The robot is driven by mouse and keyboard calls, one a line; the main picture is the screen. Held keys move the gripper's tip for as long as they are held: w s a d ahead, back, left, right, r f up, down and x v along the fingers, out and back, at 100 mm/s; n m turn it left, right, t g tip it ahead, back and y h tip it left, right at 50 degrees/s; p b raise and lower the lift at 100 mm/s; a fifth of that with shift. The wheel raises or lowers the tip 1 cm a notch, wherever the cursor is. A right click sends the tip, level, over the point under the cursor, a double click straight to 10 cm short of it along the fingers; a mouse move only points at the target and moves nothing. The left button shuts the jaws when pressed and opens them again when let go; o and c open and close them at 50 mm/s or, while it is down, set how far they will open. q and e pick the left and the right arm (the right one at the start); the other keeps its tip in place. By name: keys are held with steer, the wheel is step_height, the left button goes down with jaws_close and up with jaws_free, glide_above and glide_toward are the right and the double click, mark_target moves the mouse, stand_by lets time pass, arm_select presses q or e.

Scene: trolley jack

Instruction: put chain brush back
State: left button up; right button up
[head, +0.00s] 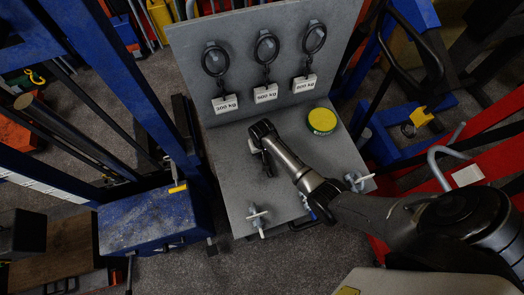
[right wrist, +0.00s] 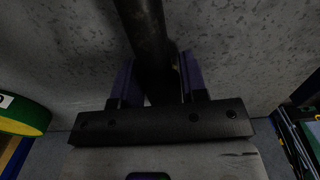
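A dark rod (right wrist: 143,28) runs from the top edge of the right wrist view down between the two purple fingers of my right gripper (right wrist: 158,72). It may be the chain brush's handle; its far end is outside that view. The fingers stand close on both sides of it, and I cannot tell whether they touch it. In the head view my right gripper (head: 266,163) is low over the middle of the grey bench, mostly hidden by my arm. I cannot make out the brush there. My left gripper is not in view.
A yellow-green round tin (head: 321,120) lies right of my gripper. White-handled clamps (head: 257,216) are at the front edge. A blue press frame (head: 150,225) stands left.

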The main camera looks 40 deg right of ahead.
steer(key=o, duration=0.3)
steer(key=shift+r+p, duration=0.8)
steer(key=shift+r, duration=5.3)
steer(key=s+a+r+n+t, duration=0.1)
steer(key=s+a+r+n, duration=0.1)
steer(key=s, duration=0.7)
steer(key=s+a+r+n+t, duration=0.1)
steer(key=s+a, duration=0.3)
steer(key=s, duration=0.5)
steer(key=s+a+r+n+t, duration=0.1)
steer(key=s+a+r+n, duration=0.1)
steer(key=s, duration=0.7)
steer(key=shift+a+r+n+t, duration=0.3)
steer(key=shift+a+r+n, duration=0.1)
steer(key=shift+r+n, duration=0.5)
